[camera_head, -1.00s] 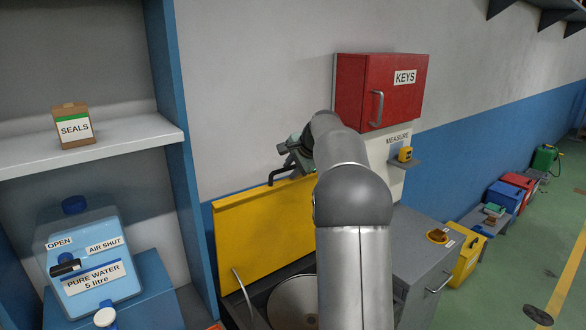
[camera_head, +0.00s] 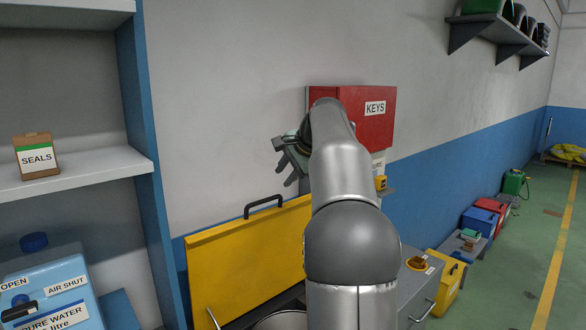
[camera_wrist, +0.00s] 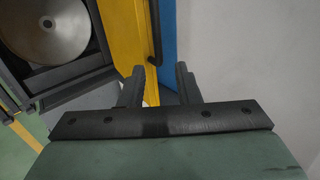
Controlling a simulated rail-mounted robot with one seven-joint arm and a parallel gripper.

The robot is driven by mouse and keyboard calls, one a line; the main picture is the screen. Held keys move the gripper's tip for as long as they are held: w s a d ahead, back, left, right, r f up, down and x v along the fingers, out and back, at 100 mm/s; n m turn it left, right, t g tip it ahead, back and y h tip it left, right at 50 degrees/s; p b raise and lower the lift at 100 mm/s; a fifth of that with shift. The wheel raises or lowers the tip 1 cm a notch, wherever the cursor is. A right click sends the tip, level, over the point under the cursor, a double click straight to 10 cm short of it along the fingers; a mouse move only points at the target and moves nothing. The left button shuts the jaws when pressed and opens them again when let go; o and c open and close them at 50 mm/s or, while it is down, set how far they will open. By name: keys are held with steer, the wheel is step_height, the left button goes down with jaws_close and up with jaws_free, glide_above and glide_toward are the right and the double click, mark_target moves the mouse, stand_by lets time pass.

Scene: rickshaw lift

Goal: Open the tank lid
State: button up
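The yellow tank lid (camera_head: 250,250) stands raised and steep against the wall, its black handle (camera_head: 264,205) on the top edge. A thin metal stay (camera_head: 213,318) shows at its lower left. My gripper (camera_head: 285,172) is above and to the right of the handle, apart from it. In the wrist view, my gripper's two fingers (camera_wrist: 160,84) are spread with nothing between them. There the yellow lid (camera_wrist: 125,30) and black handle (camera_wrist: 154,35) lie beyond the fingers, and a round metal disc (camera_wrist: 42,25) sits in the dark open tank.
A red KEYS cabinet (camera_head: 365,125) hangs on the wall behind my arm. A grey cabinet (camera_head: 415,290) stands right of the tank. Shelves with a SEALS box (camera_head: 37,157) and a water container (camera_head: 50,290) are at the left.

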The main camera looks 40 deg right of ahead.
steer(key=v, duration=0.4)
steer(key=shift+r, duration=0.1)
steer(key=shift+a, duration=0.1)
stand_by(0.3)
steer(key=s+a+f+n+g, duration=0.1)
steer(key=s+a+f+n, duration=0.1)
steer(key=a+f, duration=0.35)
steer(key=s+a+f+n+g, duration=0.2)
steer(key=s+a+f+n, duration=0.1)
steer(key=a, duration=0.5)
steer(key=s+a+f+n+g, duration=0.1)
steer(key=s+a+f+n, duration=0.3)
steer(key=s+f, duration=0.4)
steer(key=s+a+f+n+g+b, duration=0.1)
steer(key=s+a+f+n, duration=0.3)
steer(key=s+a+f, duration=0.2)
steer(key=s+a+f+n+g, duration=0.2)
steer(key=s+a+f, duration=0.4)
steer(key=s+f, duration=0.4)
steer(key=shift+s+n+h+b, duration=0.4)
steer(key=shift+s+n, duration=0.35)
steer(key=shift+n, duration=0.15)
